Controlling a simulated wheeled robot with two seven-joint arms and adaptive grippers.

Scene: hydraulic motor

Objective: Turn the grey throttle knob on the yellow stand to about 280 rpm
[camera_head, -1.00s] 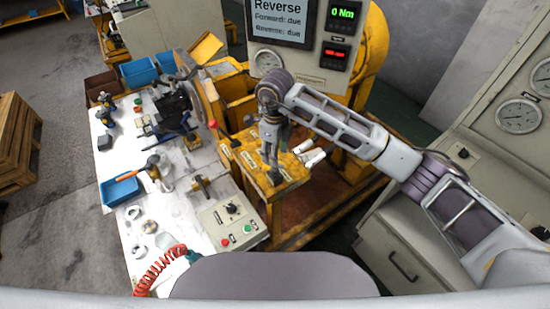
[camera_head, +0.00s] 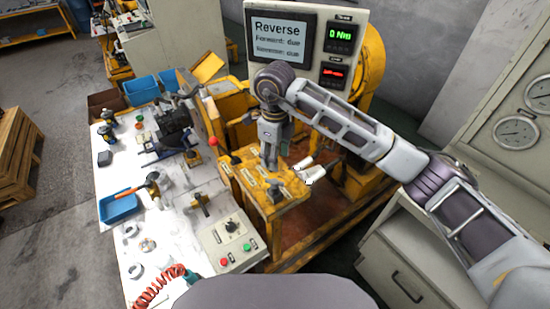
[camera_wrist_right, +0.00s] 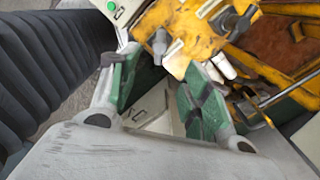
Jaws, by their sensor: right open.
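The yellow stand (camera_head: 290,205) is right of the white worktable. The grey throttle knob (camera_head: 274,190) stands upright on its top near the front end. It appears as a grey knob in the right wrist view (camera_wrist_right: 158,42). My right gripper (camera_head: 270,162) points down over the stand, behind the knob in the head view. Its green-padded fingers (camera_wrist_right: 160,95) are apart and empty, and the knob shows beyond them, not touched. The red speed readout (camera_head: 333,76) is too small to read. My left gripper is not in view.
The panel screen (camera_head: 281,38) reads "Reverse", and the green display (camera_head: 340,38) reads 0 Nm. A red-tipped lever (camera_head: 236,160) and white handles (camera_head: 308,170) flank the stand. A control box (camera_head: 230,241) with buttons stands in front. A grey cabinet (camera_head: 400,255) is at right.

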